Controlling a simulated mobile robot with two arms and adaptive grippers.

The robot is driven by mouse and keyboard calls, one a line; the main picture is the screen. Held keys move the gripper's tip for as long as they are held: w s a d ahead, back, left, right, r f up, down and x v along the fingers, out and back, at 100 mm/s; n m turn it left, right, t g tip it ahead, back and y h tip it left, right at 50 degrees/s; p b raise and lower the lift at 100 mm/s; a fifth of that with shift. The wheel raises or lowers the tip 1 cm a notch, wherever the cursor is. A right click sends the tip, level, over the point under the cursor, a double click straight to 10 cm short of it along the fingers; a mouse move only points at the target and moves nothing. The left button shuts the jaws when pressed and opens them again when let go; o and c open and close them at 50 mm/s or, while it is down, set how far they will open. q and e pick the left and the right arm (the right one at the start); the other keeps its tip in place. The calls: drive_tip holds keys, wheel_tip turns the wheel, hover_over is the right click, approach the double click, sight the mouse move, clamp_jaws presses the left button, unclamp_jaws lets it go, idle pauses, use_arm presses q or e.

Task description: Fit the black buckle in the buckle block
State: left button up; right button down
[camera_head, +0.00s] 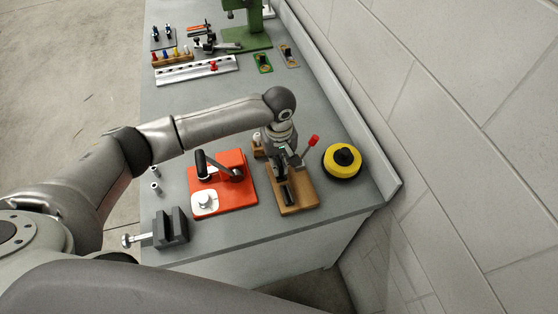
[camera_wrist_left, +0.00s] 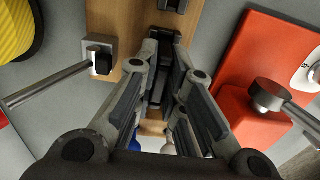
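The buckle block is a wooden block (camera_head: 306,197) near the right end of the bench, with dark fittings (camera_head: 288,194) along its top. It also shows as pale wood (camera_wrist_left: 212,32) in the left wrist view, with a black part (camera_wrist_left: 172,5) at the top edge. My left gripper (camera_head: 279,172) points down over the rear half of the block. In the left wrist view its fingers (camera_wrist_left: 166,60) are close together, with dark shapes between the tips. My right gripper is out of view.
A red-knobbed lever (camera_head: 312,141) rises beside the block. A yellow and black disc (camera_head: 342,161) lies to the right, near the wall. A red plate (camera_head: 236,191) with a dark handle lies close on the left, with a dark vise (camera_head: 171,228) in front.

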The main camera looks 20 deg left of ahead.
use_arm(q)
drive_tip(key=o, duration=0.5)
drive_tip(key=shift+c, duration=0.2)
drive_tip(key=shift+r, duration=0.15)
wheel_tip(320, 180, up, 12)
